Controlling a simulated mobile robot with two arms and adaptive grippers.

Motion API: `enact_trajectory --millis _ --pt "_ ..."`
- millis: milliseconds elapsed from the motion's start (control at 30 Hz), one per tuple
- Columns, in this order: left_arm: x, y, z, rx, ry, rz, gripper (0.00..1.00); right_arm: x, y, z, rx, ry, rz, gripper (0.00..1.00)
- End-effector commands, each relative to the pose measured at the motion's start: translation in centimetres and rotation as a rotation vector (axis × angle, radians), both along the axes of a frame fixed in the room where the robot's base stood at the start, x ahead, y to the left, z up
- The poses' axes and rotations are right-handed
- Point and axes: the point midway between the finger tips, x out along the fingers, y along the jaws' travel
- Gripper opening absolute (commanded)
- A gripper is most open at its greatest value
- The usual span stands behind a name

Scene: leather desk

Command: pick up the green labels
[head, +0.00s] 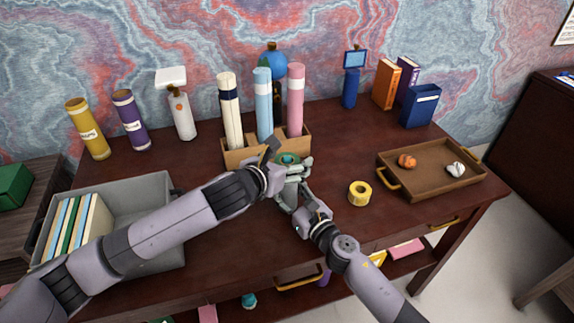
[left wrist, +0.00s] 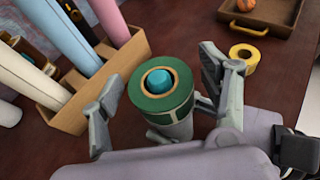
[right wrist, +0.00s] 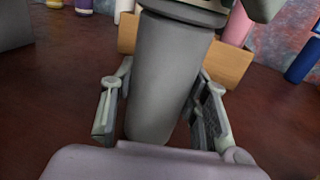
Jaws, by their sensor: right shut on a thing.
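The green labels (head: 287,158) show as a green ring with a tan inner ring and a teal centre in the left wrist view (left wrist: 152,108). A grey cylinder (right wrist: 165,80) stands beneath; I cannot tell whether it is one piece with them. My right gripper (head: 292,194) is shut on this piece from the front, low on the grey part, with fingers on both sides in its wrist view (right wrist: 160,115). My left gripper (left wrist: 165,100) is open, with a finger on either side of the green top. Both grippers crowd together in the head view, hiding part of the piece.
A wooden holder (head: 236,157) with white, blue and pink rolls stands just behind the grippers. A yellow tape roll (head: 360,193) lies to the right, before a brown tray (head: 432,183) with small items. A grey bin (head: 150,190) with folders stands left, under my left arm.

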Motion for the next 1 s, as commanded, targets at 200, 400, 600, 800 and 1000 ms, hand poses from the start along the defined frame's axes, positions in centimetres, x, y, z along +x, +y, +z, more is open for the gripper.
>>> enact_trajectory --millis 200,400,600,800,1000 --pt "-0.01 0.02 0.01 0.0 0.0 0.0 0.54 -0.02 0.02 -0.02 0.0 0.0 0.001 0.12" --pt "-0.02 0.03 0.0 0.0 0.0 0.0 0.41 -0.03 0.03 -0.02 0.0 0.0 0.001 0.12" --pt "-0.02 0.03 -0.01 0.0 0.0 0.0 0.28 -0.03 0.03 -0.03 0.0 0.0 0.001 0.12" --pt "-0.02 0.04 0.02 0.0 0.0 0.0 0.17 -0.03 0.03 -0.02 0.0 0.0 0.001 0.12" --pt "0.01 0.04 0.22 0.0 -0.001 0.001 0.17 -0.04 0.04 -0.02 0.0 0.0 0.001 0.12"
